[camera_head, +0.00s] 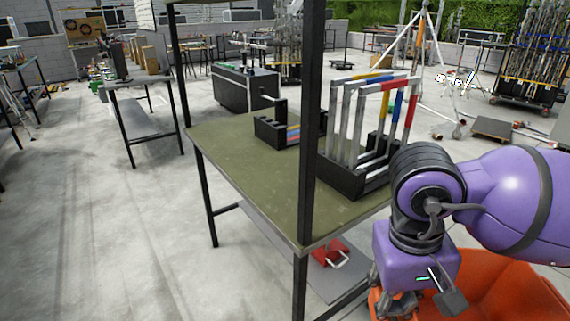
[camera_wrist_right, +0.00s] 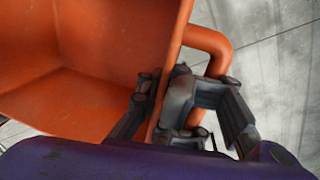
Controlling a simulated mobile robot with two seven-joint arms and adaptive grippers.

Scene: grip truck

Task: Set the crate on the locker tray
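The orange crate (camera_head: 510,292) is at the bottom right of the head view, partly cut off by the frame and partly covered by my right arm. In the right wrist view the crate (camera_wrist_right: 85,60) shows its open inside and a thick tubular handle on its outer side. I cannot tell for sure which surface is the locker tray. My left gripper is out of view.
A green-topped table (camera_head: 235,165) stands left of the crate, with a dark post (camera_head: 308,130) at its front. A rack of metal frames (camera_head: 365,130) stands on it. A grey lower shelf (camera_head: 285,250) holds a red item (camera_head: 330,253).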

